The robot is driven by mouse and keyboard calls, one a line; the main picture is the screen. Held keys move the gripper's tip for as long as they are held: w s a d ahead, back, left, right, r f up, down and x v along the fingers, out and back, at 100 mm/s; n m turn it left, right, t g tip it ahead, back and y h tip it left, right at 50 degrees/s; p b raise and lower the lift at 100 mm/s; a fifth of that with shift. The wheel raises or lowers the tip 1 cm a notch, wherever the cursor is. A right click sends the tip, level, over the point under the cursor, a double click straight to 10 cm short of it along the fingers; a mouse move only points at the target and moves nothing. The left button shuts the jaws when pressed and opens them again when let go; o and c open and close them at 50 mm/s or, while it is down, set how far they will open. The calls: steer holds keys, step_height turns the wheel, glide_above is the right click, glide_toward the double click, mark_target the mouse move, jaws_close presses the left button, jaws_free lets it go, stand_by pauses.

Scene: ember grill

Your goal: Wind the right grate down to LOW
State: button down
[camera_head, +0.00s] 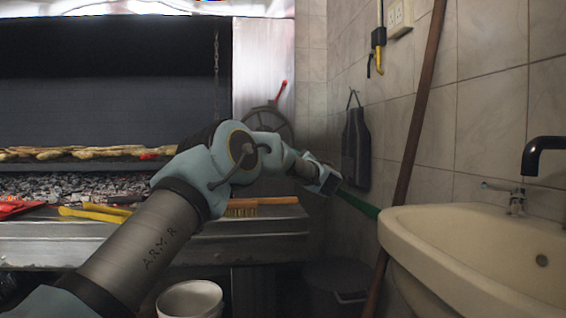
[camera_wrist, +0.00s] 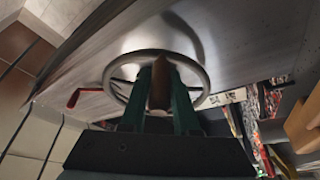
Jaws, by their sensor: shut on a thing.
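The spoked hand wheel (camera_head: 270,120) is on the metal panel at the grill's right end, its lower part hidden by my arm. A red-handled lever (camera_head: 282,90) sticks up beside it. In the wrist view the wheel (camera_wrist: 111,72) shows behind my fingers, with the red lever (camera_wrist: 75,98) at left. My gripper (camera_wrist: 160,75) is shut on a brown knob (camera_wrist: 160,90) in front of the wheel's face. In the head view its fingertips cannot be made out. The grate (camera_head: 60,166) carries food above the embers, and a chain (camera_head: 216,50) hangs above its right end.
A washbasin (camera_head: 400,232) with a black tap stands at right. A wooden pole (camera_head: 409,150) leans on the tiled wall, near a hanging dark apron (camera_head: 356,150). Yellow tongs (camera_head: 90,213) and a brush (camera_head: 262,201) lie on the front ledge. A white bucket (camera_head: 190,300) stands below.

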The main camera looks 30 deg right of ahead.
step_height(320, 180, up, 8)
steer(key=d+n+g+y+p, duration=0.1)
steer(key=n+g+p, duration=0.2)
steer(key=n, duration=0.7)
steer(key=shift+s+d+y+p, duration=0.35)
steer(key=shift+s+p, duration=0.1)
steer(key=shift+p, duration=0.75)
steer(key=c, duration=0.7)
jaws_free()
steer(key=shift+f, duration=0.1)
steer(key=shift+o, duration=0.2)
steer(key=s+b, duration=0.2)
steer(key=s, duration=0.8)
steer(key=shift+s+a+r, duration=0.3)
steer(key=shift+s, duration=0.05)
